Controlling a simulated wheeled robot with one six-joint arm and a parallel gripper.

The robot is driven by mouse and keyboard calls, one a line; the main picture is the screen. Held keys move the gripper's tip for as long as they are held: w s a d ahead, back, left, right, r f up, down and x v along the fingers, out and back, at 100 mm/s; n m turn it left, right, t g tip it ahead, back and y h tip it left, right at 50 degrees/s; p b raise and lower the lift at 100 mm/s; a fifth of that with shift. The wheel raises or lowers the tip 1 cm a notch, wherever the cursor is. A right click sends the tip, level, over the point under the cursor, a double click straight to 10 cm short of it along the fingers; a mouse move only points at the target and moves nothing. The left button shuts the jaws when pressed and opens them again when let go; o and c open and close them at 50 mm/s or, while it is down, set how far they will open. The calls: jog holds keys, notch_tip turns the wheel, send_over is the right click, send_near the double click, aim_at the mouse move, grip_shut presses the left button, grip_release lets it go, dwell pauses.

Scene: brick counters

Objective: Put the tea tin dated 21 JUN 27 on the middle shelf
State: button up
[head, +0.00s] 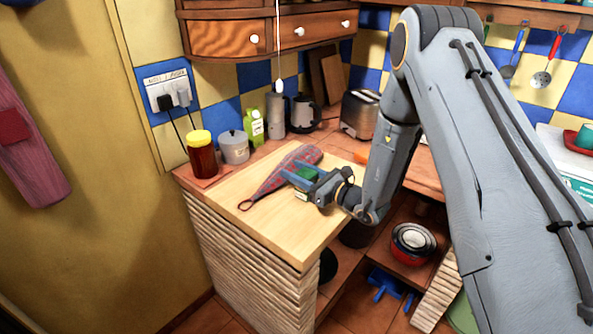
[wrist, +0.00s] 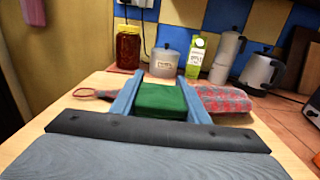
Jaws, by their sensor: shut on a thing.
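My gripper (head: 297,173) is over the pale wooden board on the counter, its blue fingers pointing toward the wall. In the wrist view the fingers (wrist: 161,82) are shut on a green tin (wrist: 160,97), one finger on each side. The tin also shows as a small green patch in the head view (head: 307,173). No date can be read on it. Whether it touches the board or cloth is unclear. Below the counter is an open shelf (head: 405,270) bearing nested bowls; my arm hides part of the shelving, and I cannot tell which level is the middle.
A red patterned cloth item (head: 272,180) lies by the gripper. A yellow-lidded jar (head: 201,153), a grey pot (head: 233,147), a green carton (head: 251,127), a moka pot (wrist: 227,55), a kettle (wrist: 260,70) and a toaster (head: 360,113) stand behind. The board's front (head: 290,240) is clear.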

jog(key=shift+f, duration=0.1)
jog(key=o, duration=1.2)
